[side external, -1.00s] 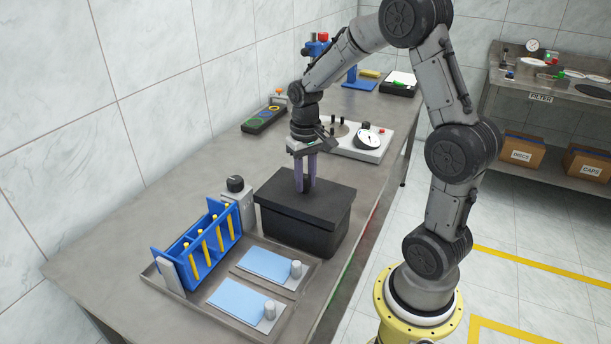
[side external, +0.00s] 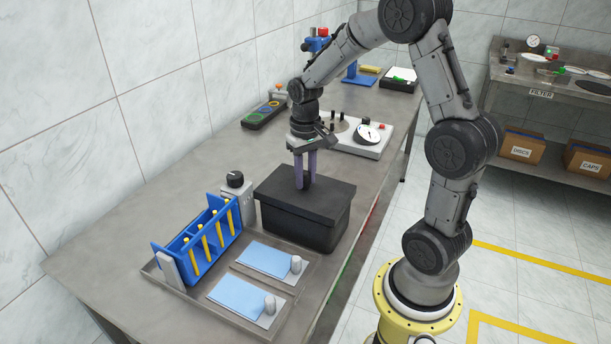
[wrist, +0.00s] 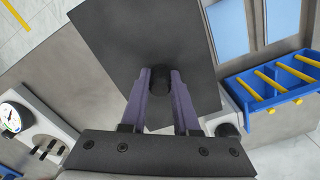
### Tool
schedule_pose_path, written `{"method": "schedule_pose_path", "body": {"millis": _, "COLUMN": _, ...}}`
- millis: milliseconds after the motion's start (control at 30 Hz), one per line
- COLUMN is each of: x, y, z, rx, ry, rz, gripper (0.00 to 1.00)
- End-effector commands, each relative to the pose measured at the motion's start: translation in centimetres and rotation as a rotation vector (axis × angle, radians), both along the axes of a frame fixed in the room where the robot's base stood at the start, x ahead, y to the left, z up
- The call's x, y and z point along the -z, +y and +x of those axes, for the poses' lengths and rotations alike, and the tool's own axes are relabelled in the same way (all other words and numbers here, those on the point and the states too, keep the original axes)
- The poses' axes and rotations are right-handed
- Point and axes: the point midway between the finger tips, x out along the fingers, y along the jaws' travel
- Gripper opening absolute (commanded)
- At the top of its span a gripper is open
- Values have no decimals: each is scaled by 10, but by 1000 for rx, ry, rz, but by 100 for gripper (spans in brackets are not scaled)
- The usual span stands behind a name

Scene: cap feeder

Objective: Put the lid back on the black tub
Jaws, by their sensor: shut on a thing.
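The black tub (side external: 305,231) stands on the steel bench in the side view. The flat dark lid (side external: 332,194) lies over its top, roughly lined up with the rim; I cannot tell whether it is fully seated. My gripper (side external: 306,185) is above the lid, pointing down, with its purple fingers at the middle. In the wrist view the fingers are shut on the round black knob (wrist: 160,79) of the lid (wrist: 120,40). The tub's inside is hidden by the lid.
A blue rack (side external: 205,243) with yellow tubes and a grey tray (side external: 293,267) with blue sheets are close in front of the tub. A grey box with a black dial (side external: 236,181) is at its left. A gauge panel (side external: 360,145) is behind.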

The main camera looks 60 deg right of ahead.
Motion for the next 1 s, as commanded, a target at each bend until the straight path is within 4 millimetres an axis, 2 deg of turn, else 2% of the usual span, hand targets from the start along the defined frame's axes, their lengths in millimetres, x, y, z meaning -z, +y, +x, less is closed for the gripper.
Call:
{"method": "schedule_pose_path", "body": {"millis": 667, "x": 3, "y": 0, "z": 0, "rx": -1, "ry": 0, "rz": 0, "gripper": 0}}
{"method": "schedule_pose_path", "body": {"millis": 1000, "x": 12, "y": 0, "z": 0, "rx": -1, "ry": 1, "rz": 1, "gripper": 0}}
